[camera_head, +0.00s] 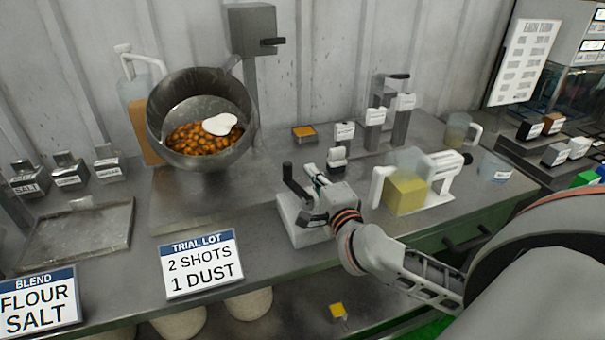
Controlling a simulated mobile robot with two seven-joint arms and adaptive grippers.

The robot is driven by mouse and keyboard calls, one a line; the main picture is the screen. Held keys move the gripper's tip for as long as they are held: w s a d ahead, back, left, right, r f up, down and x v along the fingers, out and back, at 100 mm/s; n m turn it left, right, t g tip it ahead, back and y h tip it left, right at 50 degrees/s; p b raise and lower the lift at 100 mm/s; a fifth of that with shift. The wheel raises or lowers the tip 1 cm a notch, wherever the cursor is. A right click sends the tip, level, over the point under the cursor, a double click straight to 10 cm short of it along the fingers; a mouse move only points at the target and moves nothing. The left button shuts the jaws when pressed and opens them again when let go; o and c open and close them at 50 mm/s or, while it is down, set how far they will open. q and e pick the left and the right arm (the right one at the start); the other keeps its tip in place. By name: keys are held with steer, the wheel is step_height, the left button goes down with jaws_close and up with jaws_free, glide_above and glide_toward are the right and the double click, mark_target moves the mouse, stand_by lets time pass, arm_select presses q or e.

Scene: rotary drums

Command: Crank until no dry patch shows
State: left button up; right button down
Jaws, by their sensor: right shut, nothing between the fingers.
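The tilted metal drum (152,125) stands open toward me at the back left. Brown, glossy nut-like pieces (190,139) fill its lower part. A smooth white patch (220,124) lies on them at the right; I cannot tell what it is made of. A crank with a black upright handle (287,171) sits on a pale grey box (289,207) in the middle of the bench. My right gripper (314,174) is shut and empty just right of the handle. It hides part of the box; I cannot tell whether it touches the crank. My left gripper is out of view.
A sign reading "TRIAL LOT 2 SHOTS 1 DUST" (202,263) stands at the front edge. A jug with yellow contents (405,192) and small dispensers (375,117) stand right of and behind my gripper. An empty tray (75,237) lies left.

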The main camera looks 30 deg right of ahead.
mark_target(287, 172)
steer(key=shift+w+a, duration=0.3)
steer(key=shift+a, duration=0.3)
steer(key=shift+w+a, duration=0.25)
steer(key=shift+a, duration=0.35)
steer(key=shift+r, duration=0.1)
steer(key=shift+a+n+y+p, duration=0.25)
steer(key=shift+n+y+p, duration=0.35)
steer(key=shift+y, duration=0.5)
steer(key=shift+w+a+n+y+p, duration=0.15)
steer(key=shift+n+y+p, duration=0.2)
steer(key=shift+y, duration=0.25)
steer(key=shift+a+n+y, duration=0.25)
steer(key=shift+n+y, duration=0.4)
steer(key=shift+y, duration=0.15)
steer(key=shift+a+n+y, duration=0.35)
steer(key=shift+n+y, duration=0.35)
steer(key=shift+y, duration=0.4)
steer(key=shift+a+n+y, duration=0.35)
steer(key=shift+n+y, duration=0.35)
steer(key=shift+y, duration=0.5)
steer(key=shift+a+g+y+b, duration=0.15)
steer(key=shift+g+y+b, duration=0.15)
steer(key=shift+n, duration=0.3)
